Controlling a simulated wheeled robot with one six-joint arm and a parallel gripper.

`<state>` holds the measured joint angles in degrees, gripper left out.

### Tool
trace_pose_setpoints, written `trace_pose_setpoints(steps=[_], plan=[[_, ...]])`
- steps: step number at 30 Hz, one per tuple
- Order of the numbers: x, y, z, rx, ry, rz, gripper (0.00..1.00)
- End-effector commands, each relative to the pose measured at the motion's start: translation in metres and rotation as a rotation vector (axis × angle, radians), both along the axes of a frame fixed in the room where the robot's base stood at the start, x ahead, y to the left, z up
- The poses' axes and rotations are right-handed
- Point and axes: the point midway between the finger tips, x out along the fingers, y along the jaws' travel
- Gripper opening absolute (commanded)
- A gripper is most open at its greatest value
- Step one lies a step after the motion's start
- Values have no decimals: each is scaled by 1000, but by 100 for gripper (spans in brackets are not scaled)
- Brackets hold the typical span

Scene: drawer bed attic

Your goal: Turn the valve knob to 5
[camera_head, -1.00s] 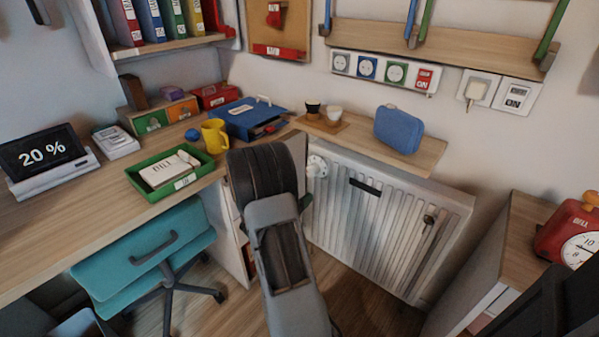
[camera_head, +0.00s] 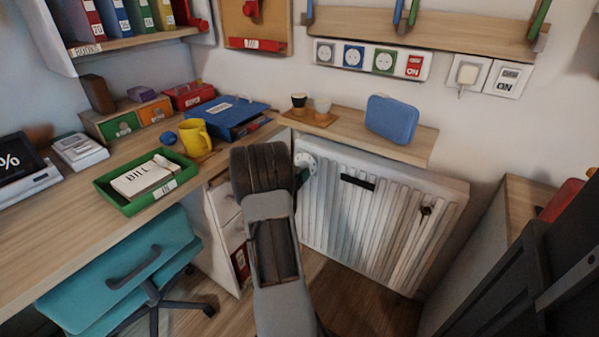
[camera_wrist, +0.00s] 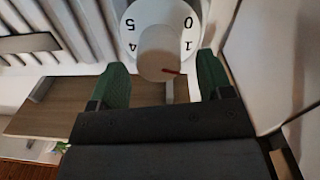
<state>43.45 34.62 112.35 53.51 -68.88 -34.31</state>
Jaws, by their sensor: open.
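The valve knob (camera_wrist: 158,48) is a white cylinder with a red pointer mark, in front of a round white dial (camera_wrist: 160,8) in the wrist view. The numbers 5, 4, 0 and 1 are readable; the rest of the dial is hidden. The red mark points right and slightly down in the picture, below the 1. My gripper (camera_wrist: 162,80) is open, with one green finger on each side of the knob; I cannot tell whether either touches it. In the head view the dial (camera_head: 306,165) shows at the radiator's upper left, and my arm hides my gripper.
The white radiator (camera_head: 350,210) stands beneath a wooden shelf (camera_head: 423,145) with a blue case (camera_head: 391,119) and small cups. The desk (camera_head: 60,217) with a green tray (camera_head: 185,180) is left, with a teal chair (camera_head: 120,265) below. A cabinet (camera_head: 522,200) stands right.

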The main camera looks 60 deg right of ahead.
Motion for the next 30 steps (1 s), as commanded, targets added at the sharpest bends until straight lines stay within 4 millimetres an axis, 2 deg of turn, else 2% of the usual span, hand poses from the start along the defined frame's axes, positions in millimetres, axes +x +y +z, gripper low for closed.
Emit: trace_pose_setpoints(steps=[6, 19, 30], plan=[[-1, -20, -1, 0, -1, -1, 73], [-1, -25, 0, 0, 0, 1, 72], [-1, -25, 0, 0, 0, 0, 36]])
